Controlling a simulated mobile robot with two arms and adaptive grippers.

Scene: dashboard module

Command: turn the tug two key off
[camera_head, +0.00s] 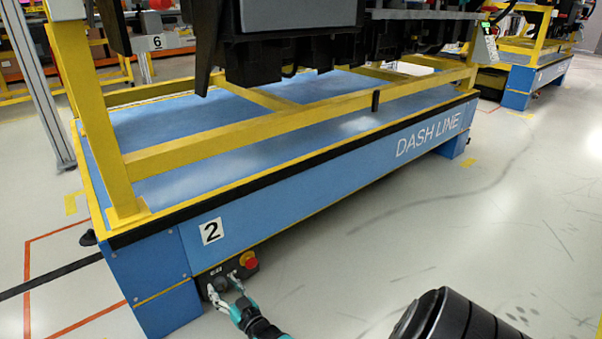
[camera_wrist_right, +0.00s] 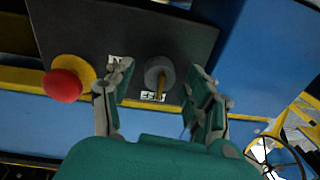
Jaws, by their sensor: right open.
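The blue tug (camera_head: 285,180) with a "2" plate (camera_head: 211,231) carries a small dark control box (camera_head: 240,268) low on its near side. In the right wrist view, the box's dark panel (camera_wrist_right: 125,30) has a round grey key switch (camera_wrist_right: 156,68) with a brass-coloured key (camera_wrist_right: 161,84) standing roughly upright in the picture, above a small white label. My right gripper (camera_head: 226,288) is at the box; in the wrist view its open fingers (camera_wrist_right: 155,88) stand either side of the key, apparently without touching it. My left gripper is out of view.
A red mushroom button (camera_wrist_right: 63,86) on a yellow base sits left of the key switch in the wrist view, close to one finger. A yellow frame (camera_head: 200,145) with a black dashboard module (camera_head: 290,55) stands on the tug. The floor (camera_head: 480,225) to the right is clear.

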